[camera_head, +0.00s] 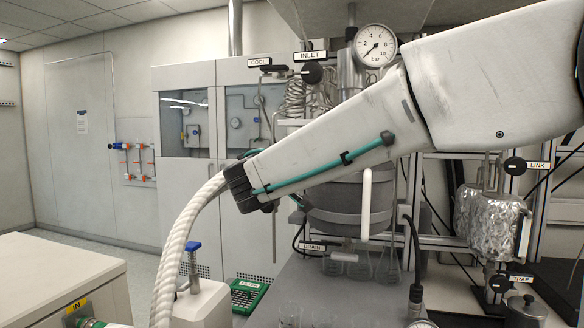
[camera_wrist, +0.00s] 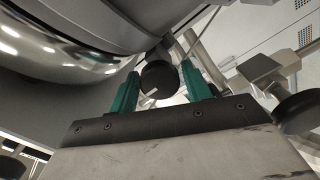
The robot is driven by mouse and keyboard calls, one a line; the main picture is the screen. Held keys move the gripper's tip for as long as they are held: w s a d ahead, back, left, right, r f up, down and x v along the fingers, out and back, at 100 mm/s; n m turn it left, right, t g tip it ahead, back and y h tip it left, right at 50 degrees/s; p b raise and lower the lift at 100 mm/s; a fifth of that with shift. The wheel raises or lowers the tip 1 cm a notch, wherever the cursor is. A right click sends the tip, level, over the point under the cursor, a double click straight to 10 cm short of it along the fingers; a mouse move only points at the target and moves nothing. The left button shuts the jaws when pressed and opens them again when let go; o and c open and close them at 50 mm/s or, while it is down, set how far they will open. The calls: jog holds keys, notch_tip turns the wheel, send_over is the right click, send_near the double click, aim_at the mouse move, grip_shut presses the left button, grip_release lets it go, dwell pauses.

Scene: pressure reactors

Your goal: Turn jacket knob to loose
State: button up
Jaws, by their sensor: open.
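In the wrist view, a round black knob (camera_wrist: 158,80) with a short white mark sits on a stem under a shiny metal vessel (camera_wrist: 75,50). My gripper (camera_wrist: 160,70) has its two green fingers apart, one on each side of the knob in this view. I cannot tell whether either finger touches it. No label shows beside this knob, so I cannot confirm that it is the jacket knob. In the head view, my arm crosses in front of the reactor vessel (camera_head: 345,222) and hides much of it; no jacket label is visible there.
A second black knob (camera_wrist: 300,110) is close at the right in the wrist view. In the head view, the inlet knob (camera_head: 312,73) and pressure gauge (camera_head: 376,46) are above my arm. Glassware stands on the bench below.

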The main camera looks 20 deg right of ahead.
jog(key=shift+w+d, duration=0.25)
jog(key=shift+w, duration=0.05)
jog(key=c, duration=0.7)
jog(key=shift+n, duration=0.4)
jog(key=n, duration=0.4)
jog(key=shift+n, duration=2.8)
